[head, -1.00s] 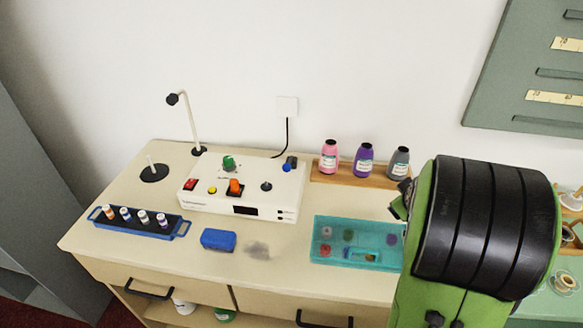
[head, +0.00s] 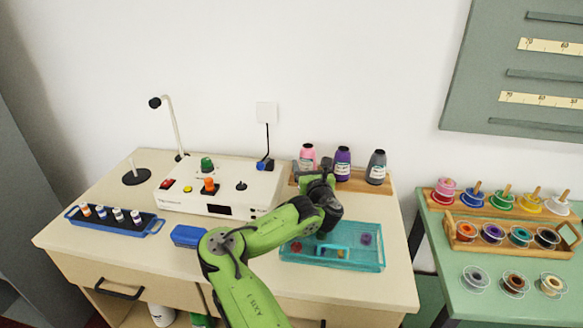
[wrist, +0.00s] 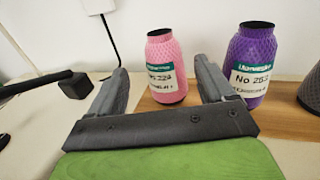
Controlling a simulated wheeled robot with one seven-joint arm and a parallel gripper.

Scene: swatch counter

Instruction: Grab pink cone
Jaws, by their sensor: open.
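The pink cone (head: 307,153) stands upright on the wooden rack (head: 352,184) at the back of the counter, leftmost in its row. In the wrist view the pink cone (wrist: 166,66) shows a label with a green band, ahead of my gripper and between the lines of its two fingers. My gripper (wrist: 162,78) is open and empty, with the right finger close to the gap between the pink and purple cones. In the head view my gripper (head: 313,166) is in front of the pink cone and partly hides it.
A purple cone (head: 342,163) stands close to the right of the pink one, with a grey cone (head: 376,167) beyond. A white control box (head: 228,188) is to the left. A teal tray (head: 375,258) lies in front. A thin black-headed stand (wrist: 74,85) is left in the wrist view.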

